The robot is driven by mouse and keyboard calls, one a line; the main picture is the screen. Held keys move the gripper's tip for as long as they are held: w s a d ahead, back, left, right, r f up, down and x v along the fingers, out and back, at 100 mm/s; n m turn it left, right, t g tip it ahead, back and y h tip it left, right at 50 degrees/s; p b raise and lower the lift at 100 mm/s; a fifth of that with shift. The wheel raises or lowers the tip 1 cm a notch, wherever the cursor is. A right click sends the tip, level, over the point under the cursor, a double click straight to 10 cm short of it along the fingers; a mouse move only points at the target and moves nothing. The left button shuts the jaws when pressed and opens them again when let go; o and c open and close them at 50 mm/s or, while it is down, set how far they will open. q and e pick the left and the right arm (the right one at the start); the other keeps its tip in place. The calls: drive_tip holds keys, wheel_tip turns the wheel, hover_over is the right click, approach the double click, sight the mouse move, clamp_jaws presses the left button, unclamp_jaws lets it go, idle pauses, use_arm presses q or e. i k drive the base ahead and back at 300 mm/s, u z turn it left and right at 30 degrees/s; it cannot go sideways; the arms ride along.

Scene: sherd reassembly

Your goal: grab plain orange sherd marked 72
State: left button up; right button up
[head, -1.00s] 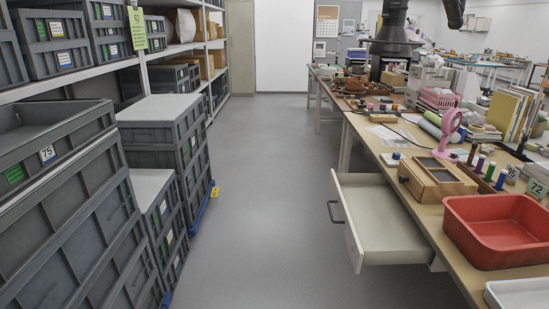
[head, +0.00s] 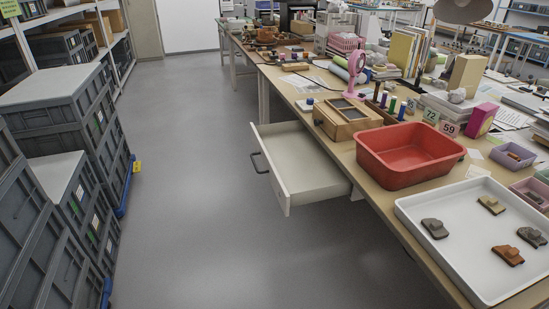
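An orange-brown sherd (head: 508,255) lies in the white tray (head: 470,292) at the lower right of the head view. Any number on it is too small to read, and I cannot tell if its surface is plain. A card marked 72 (head: 431,115) stands on the bench behind the red basin, beside a card marked 59 (head: 449,128). Neither of my grippers is in view.
A tan sherd (head: 492,205) and dark grey sherds (head: 435,228) share the tray. The red basin (head: 410,177) stands behind it. An open drawer (head: 305,180) juts into the aisle. Grey crates (head: 62,115) line the left; the floor (head: 200,200) between is clear.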

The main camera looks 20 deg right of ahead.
sight(511, 256)
drive_tip(key=z, duration=4.6)
drive_tip(key=i, duration=1.35)
drive_tip(key=u, duration=3.75)
drive_tip(key=i, duration=0.5)
drive_tip(key=z, duration=0.1)
